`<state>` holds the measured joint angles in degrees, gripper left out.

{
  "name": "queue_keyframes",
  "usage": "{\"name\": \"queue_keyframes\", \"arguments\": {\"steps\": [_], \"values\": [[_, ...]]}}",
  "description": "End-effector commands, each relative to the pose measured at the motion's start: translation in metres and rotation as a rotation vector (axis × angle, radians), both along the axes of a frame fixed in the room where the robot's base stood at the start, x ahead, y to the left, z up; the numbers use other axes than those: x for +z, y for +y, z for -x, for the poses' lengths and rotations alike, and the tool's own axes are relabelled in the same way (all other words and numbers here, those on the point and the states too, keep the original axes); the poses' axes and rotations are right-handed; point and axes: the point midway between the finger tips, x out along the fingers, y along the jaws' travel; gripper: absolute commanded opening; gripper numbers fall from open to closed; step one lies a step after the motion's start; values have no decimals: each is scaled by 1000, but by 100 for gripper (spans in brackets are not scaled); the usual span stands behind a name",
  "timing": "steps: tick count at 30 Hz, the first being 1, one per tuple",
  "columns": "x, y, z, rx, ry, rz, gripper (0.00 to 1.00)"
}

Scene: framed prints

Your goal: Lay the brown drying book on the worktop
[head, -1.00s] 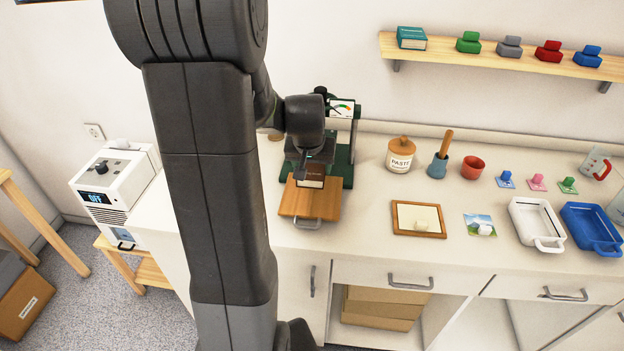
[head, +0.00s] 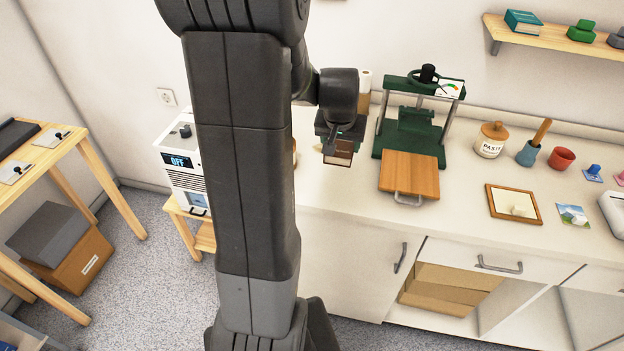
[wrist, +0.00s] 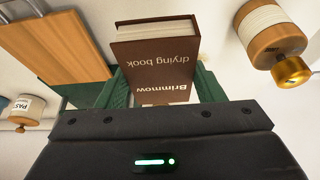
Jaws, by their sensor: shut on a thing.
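My gripper (head: 336,146) is shut on the brown drying book (head: 338,156), which hangs above the worktop (head: 345,190), left of the green press. In the wrist view, the book (wrist: 155,62) sits between the fingers, with its printed cover facing the camera and its pale page edges at the top. The lettering on the cover appears upside down. My gripper (wrist: 160,90) covers the lower part of the wrist view. I cannot tell the exact gap between book and worktop. My arm hides part of the worktop's left end in the head view.
The green press (head: 408,130) with its wooden board (head: 410,175) stands right of the book. A spool-like object (wrist: 270,32) is near the book in the wrist view. The paste jar (head: 491,140) and a framed piece (head: 513,204) are farther right. Bare worktop lies in front of the book.

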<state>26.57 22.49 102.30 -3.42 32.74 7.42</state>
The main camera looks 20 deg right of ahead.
Motion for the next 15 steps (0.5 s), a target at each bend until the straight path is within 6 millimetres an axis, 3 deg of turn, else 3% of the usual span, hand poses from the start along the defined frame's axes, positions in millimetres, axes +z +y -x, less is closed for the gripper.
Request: {"name": "queue_keyframes", "arguments": {"steps": [7,15], "values": [[-45,0,1,0,6,-2,31],[-72,0,1,0,4,-1,31]]}}
